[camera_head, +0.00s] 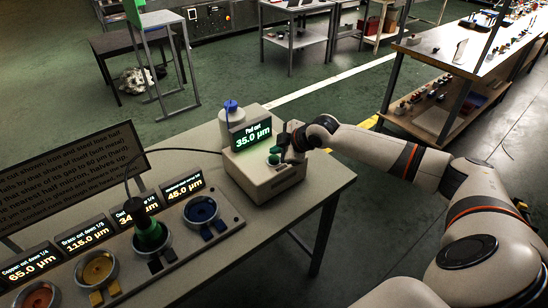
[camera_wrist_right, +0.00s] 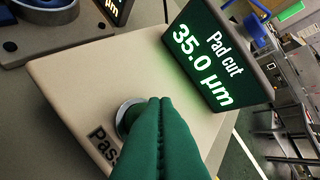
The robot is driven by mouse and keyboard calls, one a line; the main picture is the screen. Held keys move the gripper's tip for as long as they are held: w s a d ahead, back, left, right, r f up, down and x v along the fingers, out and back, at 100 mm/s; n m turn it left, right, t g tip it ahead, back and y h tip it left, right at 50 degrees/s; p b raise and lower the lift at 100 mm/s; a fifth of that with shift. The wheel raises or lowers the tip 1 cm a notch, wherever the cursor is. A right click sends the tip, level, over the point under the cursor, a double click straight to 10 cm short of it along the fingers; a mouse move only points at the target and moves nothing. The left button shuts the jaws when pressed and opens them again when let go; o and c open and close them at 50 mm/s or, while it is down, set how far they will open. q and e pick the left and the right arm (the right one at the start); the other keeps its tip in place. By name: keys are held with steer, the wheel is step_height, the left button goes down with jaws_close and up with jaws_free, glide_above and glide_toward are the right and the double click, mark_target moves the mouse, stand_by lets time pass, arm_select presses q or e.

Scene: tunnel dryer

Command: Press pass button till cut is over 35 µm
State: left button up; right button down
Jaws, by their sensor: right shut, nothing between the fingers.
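The pass button shows in the wrist view as a round metal collar (camera_wrist_right: 124,117) beside a label reading "Pass" (camera_wrist_right: 102,150). It sits on a beige box (camera_head: 262,178) on the table. The box's display (camera_head: 252,134) reads "Pad cut 35.0 µm", also in the wrist view (camera_wrist_right: 205,62). My right gripper (camera_head: 279,154) is shut and empty, its green fingers together (camera_wrist_right: 160,102) with tips over the collar. The fingers hide most of the button, and I cannot tell whether they touch it or it is pressed down. My left gripper is not in view.
Left of the box, a base holds several round cups, one blue (camera_head: 201,209) and one with a green piece (camera_head: 150,234). Small displays stand behind them, one reading 45.0 µm (camera_head: 183,187). A dark text board (camera_head: 75,178) stands at the left. The table's right end is bare.

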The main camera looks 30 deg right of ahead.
mark_target(277, 160)
steer(key=shift+f, duration=0.1)
steer(key=shift+f, duration=0.35)
steer(key=shift+f, duration=0.55)
stand_by(0.8)
steer(key=shift+r, duration=0.1)
steer(key=shift+r+p, duration=0.85)
steer(key=shift+p, duration=0.1)
steer(key=shift+r, duration=0.1)
step_height(277, 160, up, 5)
steer(key=p, duration=0.5)
